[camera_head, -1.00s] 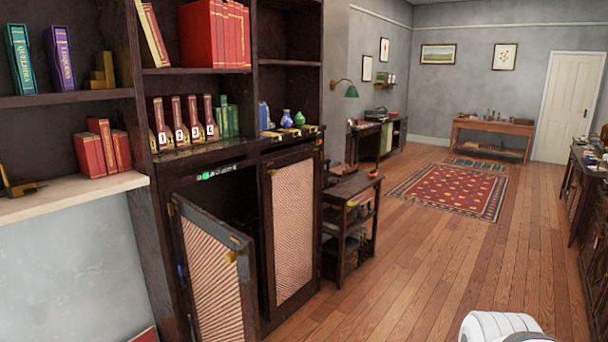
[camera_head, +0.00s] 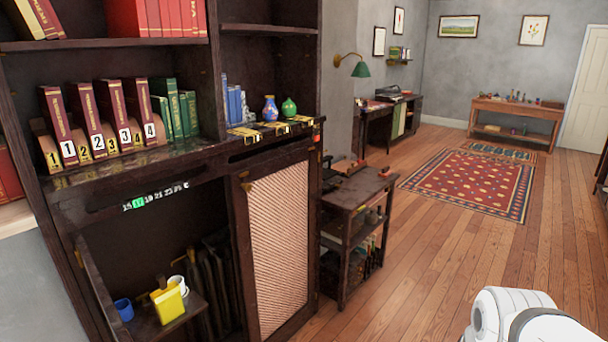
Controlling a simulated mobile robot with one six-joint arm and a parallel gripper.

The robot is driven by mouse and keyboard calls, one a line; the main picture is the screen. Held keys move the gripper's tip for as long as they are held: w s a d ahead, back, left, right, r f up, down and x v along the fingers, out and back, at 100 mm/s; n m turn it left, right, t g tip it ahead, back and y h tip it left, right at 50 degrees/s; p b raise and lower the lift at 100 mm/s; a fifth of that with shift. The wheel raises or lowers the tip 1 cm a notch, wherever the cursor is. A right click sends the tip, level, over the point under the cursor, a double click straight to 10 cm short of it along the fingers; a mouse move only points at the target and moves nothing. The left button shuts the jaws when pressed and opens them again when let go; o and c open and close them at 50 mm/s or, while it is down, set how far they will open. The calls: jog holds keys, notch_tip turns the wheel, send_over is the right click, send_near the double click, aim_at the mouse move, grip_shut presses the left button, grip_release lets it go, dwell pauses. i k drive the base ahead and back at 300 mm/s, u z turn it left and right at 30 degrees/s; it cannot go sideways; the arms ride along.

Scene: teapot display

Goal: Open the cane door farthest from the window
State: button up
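A dark wooden cabinet stands close on the left. Its right cane door (camera_head: 280,245) has a pale woven panel and is shut. The left bay (camera_head: 200,235) stands open, and no cane panel shows across it. A dark upright edge (camera_head: 95,290) at its left side may be the left door seen nearly edge-on; I cannot tell for sure. No window is in view. My gripper is not in view; only a white part of my arm shows at the lower right.
Inside the open bay are a blue cup (camera_head: 124,309), a yellow object (camera_head: 168,302) and a white mug (camera_head: 178,285). A small dark side table (camera_head: 358,195) stands right of the cabinet. Wooden floor (camera_head: 420,265) lies clear before a red rug (camera_head: 472,185).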

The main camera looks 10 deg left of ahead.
aim_at(274, 200)
jog(key=i, duration=1.05)
jog(key=u, duration=1.45)
